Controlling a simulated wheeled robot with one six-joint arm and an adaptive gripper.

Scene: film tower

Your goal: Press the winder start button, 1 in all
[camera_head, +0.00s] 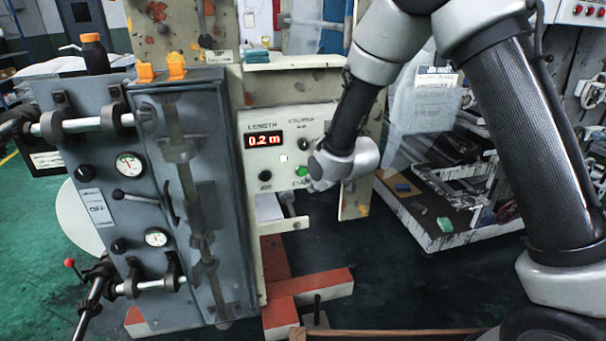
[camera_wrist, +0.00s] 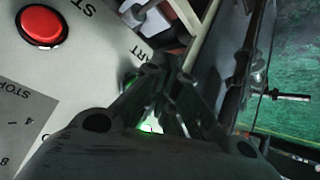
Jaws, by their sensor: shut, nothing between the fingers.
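The winder's cream control panel (camera_head: 262,156) carries a red-digit length display (camera_head: 264,141) reading 0.2 m. A lit green button (camera_head: 301,170) sits low on it, beside my wrist. In the wrist view a red button (camera_wrist: 42,27) is at upper left, with a partly cut-off label beside it. My gripper (camera_wrist: 165,77) is shut and empty, its fingertips at the panel near lettering ending in "ART". Green light (camera_wrist: 149,126) shows behind the fingers, which cover most of the green button. I cannot tell whether the tips touch it. In the head view my wrist hides the fingers.
A grey machine cabinet (camera_head: 205,250) with rollers and gauges stands left of the panel. A black knob (camera_head: 265,176) and a small white button (camera_head: 283,158) are on the panel. A cluttered white cart (camera_head: 440,235) stands at right. Orange-red base beams (camera_head: 280,318) lie below.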

